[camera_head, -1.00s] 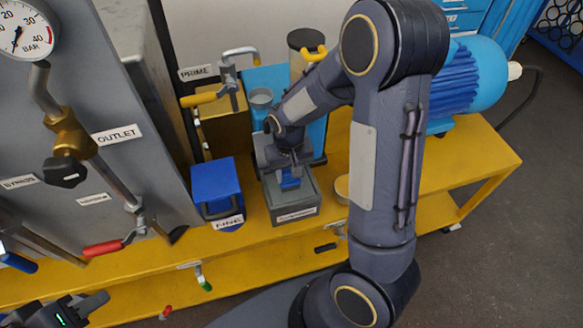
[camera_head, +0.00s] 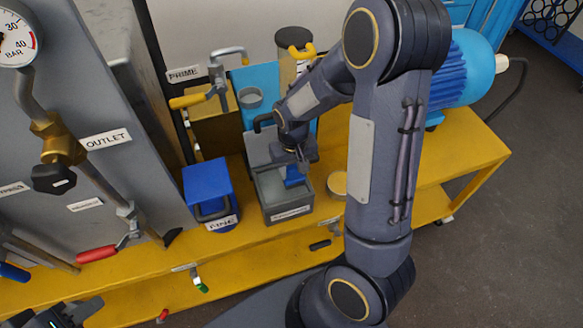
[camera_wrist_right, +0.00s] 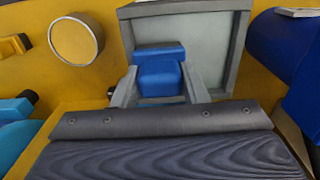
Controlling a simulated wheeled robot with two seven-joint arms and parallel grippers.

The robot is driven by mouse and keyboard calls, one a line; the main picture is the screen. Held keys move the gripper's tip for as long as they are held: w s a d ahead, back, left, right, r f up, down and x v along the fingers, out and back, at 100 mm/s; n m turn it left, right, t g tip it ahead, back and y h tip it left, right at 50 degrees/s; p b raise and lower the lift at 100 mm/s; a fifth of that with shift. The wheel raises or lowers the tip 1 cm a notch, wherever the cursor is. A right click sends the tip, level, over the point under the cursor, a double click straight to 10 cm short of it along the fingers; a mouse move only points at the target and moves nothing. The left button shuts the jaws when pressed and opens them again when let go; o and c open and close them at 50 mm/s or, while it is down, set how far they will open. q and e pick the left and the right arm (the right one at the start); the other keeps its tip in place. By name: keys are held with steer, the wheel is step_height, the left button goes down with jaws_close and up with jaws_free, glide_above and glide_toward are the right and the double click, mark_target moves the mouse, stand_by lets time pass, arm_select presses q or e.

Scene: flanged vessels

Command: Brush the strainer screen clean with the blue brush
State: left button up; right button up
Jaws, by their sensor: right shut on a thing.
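My right gripper (camera_head: 296,160) is shut on the blue brush (camera_head: 294,176) and holds it at the right side of the open grey box (camera_head: 288,214). In the right wrist view the brush (camera_wrist_right: 160,76) sits between the two grey fingers (camera_wrist_right: 160,92), in front of the grey box (camera_wrist_right: 217,42). The brush's lower end is hidden, so contact cannot be told. No separate strainer screen can be made out; a plain grey surface shows inside the box. My left gripper (camera_head: 62,314) is at the bottom left corner, partly cut off, away from the box.
A blue box labelled FINE (camera_head: 208,186) stands left of the grey box. A round tan-topped disc (camera_head: 338,184) lies to the right. Valves and pipes with a red handle (camera_head: 97,253) are at left. The yellow bench (camera_head: 440,170) is clear on the right.

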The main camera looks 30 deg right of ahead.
step_height(320, 180, up, 9)
steer(key=p, duration=0.7)
steer(key=shift+w, duration=0.1)
